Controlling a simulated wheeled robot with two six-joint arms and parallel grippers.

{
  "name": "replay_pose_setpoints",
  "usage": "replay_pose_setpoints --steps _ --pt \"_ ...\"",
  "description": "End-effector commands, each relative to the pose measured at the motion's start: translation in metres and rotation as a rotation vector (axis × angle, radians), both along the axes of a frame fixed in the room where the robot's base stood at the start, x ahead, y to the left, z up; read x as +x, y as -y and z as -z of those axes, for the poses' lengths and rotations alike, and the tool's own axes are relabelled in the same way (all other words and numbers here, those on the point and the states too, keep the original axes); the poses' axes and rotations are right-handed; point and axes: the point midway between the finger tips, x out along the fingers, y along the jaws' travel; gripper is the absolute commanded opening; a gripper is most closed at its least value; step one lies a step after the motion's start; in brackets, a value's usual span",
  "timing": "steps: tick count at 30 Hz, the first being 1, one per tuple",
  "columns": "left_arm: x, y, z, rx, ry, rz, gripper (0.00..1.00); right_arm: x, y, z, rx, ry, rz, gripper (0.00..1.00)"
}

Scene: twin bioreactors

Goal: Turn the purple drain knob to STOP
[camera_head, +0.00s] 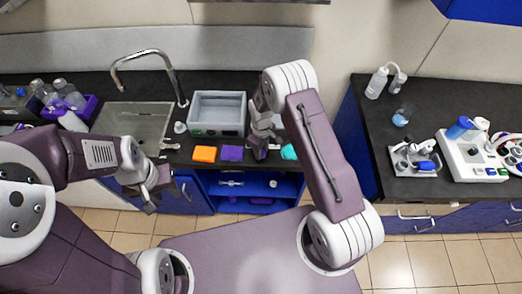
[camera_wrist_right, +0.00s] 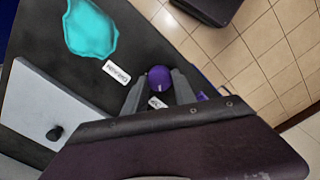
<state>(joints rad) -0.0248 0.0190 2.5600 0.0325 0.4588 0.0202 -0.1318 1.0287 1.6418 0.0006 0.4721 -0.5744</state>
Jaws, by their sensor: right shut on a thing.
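The purple drain knob (camera_wrist_right: 158,79) shows in the right wrist view between the fingertips of my right gripper (camera_wrist_right: 160,88), which is shut on it. A small pale mark shows on the knob's lower edge. A white label (camera_wrist_right: 117,73) lies beside it; its print is too small to read surely. A second label (camera_wrist_right: 155,102) is partly hidden by the gripper. In the head view my right gripper (camera_head: 262,150) reaches down at the counter's front edge and hides the knob. My left gripper (camera_head: 150,196) hangs empty in front of the sink counter; its jaw gap is unclear.
A teal cloth (camera_head: 289,152) lies right of my right gripper. The sink (camera_head: 130,122) is left. An open blue shelf (camera_head: 240,184) lies below. Lab equipment (camera_head: 473,158) stands right.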

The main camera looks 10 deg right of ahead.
Motion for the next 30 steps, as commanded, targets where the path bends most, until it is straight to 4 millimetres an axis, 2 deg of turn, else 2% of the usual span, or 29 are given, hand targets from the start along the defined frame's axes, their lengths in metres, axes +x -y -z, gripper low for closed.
replay_pose_setpoints --steps 14,15,17,26,30 --pt "0.000 0.000 0.000 0.000 0.000 0.000 0.36 0.002 0.001 -0.002 -0.001 0.003 -0.013 0.00" --pt "0.000 0.000 0.000 0.000 0.000 0.000 0.36 0.002 0.001 -0.002 -0.001 0.003 -0.013 0.38" --pt "0.000 0.000 0.000 0.000 0.000 0.000 0.36 0.002 0.001 -0.002 -0.001 0.003 -0.013 0.54" --pt "0.000 0.000 0.000 0.000 0.000 0.000 0.36 0.001 0.000 -0.002 -0.001 0.002 -0.012 0.54" --pt "0.000 0.000 0.006 0.000 0.000 0.000 0.36 0.002 0.000 -0.018 0.000 0.006 -0.012 0.54"
